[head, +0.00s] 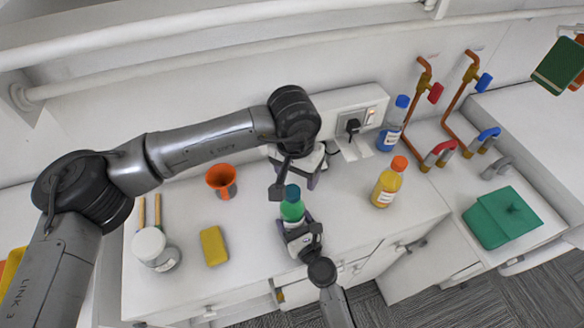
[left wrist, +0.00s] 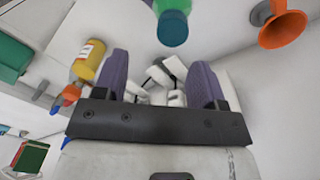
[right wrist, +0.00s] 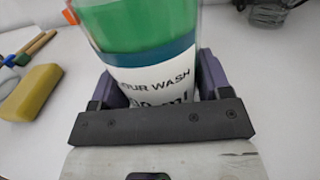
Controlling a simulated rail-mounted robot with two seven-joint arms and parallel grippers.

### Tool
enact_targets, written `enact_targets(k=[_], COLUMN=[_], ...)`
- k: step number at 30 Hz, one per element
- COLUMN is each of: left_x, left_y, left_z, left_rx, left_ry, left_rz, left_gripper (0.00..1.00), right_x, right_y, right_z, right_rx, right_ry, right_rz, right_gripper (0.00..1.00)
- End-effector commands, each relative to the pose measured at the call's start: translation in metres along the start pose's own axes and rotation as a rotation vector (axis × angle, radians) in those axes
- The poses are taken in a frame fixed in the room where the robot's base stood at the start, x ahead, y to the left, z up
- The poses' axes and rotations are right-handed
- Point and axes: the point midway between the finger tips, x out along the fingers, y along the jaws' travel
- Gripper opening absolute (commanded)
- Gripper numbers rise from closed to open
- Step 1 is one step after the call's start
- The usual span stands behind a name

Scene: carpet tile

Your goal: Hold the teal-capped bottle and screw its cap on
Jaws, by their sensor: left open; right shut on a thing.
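The teal-capped bottle (head: 292,212) stands upright on the white counter, with a green body, a white label and a teal cap (head: 292,192) at its top. My right gripper (head: 298,236) is shut on the bottle's lower body; the label shows between its fingers in the right wrist view (right wrist: 150,80), where the cap is out of frame. My left gripper (head: 297,178) is open and empty, just behind and above the cap. In the left wrist view the cap (left wrist: 173,29) is beyond the open fingers (left wrist: 158,78), not between them. I cannot tell how far the cap is screwed on.
A yellow sponge (head: 214,246), a white-lidded jar (head: 155,248) and an orange funnel (head: 221,180) are left of the bottle. An orange-capped yellow bottle (head: 388,185) and a blue bottle (head: 392,128) are to the right. A socket box with a plug (head: 353,127) is at the back wall.

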Motion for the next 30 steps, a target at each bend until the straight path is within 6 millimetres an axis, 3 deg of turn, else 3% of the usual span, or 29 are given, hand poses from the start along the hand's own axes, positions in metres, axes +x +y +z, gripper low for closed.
enact_targets(k=[30], left_x=[-0.0110], left_y=[-0.0061], left_z=[-0.0009], left_rx=[-2.134], left_ry=[0.019], left_rz=[-0.026], left_gripper=[0.64], right_x=[-0.0002], right_y=[0.0004], right_z=[-0.0006], right_rx=[0.001], right_ry=[0.001], right_rz=[0.001], right_gripper=[0.05])
